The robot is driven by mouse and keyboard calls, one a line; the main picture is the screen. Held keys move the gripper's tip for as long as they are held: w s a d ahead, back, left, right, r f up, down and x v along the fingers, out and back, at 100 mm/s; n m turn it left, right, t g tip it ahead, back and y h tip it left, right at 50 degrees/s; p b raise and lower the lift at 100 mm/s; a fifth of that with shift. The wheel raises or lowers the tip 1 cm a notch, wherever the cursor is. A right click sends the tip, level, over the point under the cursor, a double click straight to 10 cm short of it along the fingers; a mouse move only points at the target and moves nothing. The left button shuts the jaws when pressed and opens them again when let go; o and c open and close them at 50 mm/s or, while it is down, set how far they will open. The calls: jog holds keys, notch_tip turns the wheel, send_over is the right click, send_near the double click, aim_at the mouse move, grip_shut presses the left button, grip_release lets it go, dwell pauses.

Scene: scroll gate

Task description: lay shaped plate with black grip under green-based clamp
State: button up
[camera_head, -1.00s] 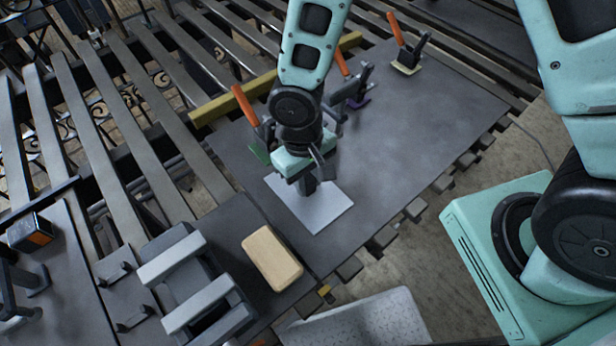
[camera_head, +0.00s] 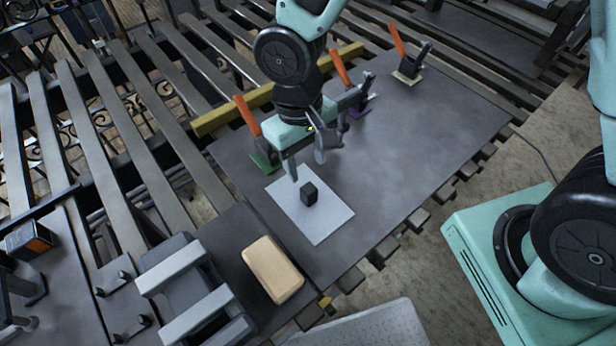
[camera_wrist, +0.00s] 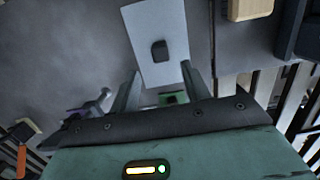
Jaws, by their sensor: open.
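The pale flat plate (camera_head: 328,217) lies on the dark table with its black block grip (camera_head: 309,193) standing up from it. The plate (camera_wrist: 150,25) and grip (camera_wrist: 159,50) also show in the wrist view. The green-based clamp (camera_head: 265,160), with an orange handle tilted up, stands just beyond the plate's far edge. Its green base (camera_wrist: 172,98) shows between my fingers in the wrist view. I cannot tell whether the plate's edge is under the clamp's arm. My gripper (camera_head: 306,167) is open and empty, above and apart from the grip, on its clamp side, partly covering the clamp.
A purple-based clamp (camera_head: 357,112) and a yellow-based clamp (camera_head: 408,76) stand farther back with orange handles raised. A wooden block (camera_head: 272,270) and a grey slotted fixture (camera_head: 190,290) are at the near left. The table's right side is clear.

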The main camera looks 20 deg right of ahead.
jog(key=s+d+r+n+t+y, duration=0.1)
jog(key=s+d+r+n, duration=0.2)
jog(key=s+r, duration=0.8)
jog(key=shift+d+r, duration=0.4)
jog(key=shift+d, duration=0.1)
dwell(0.7)
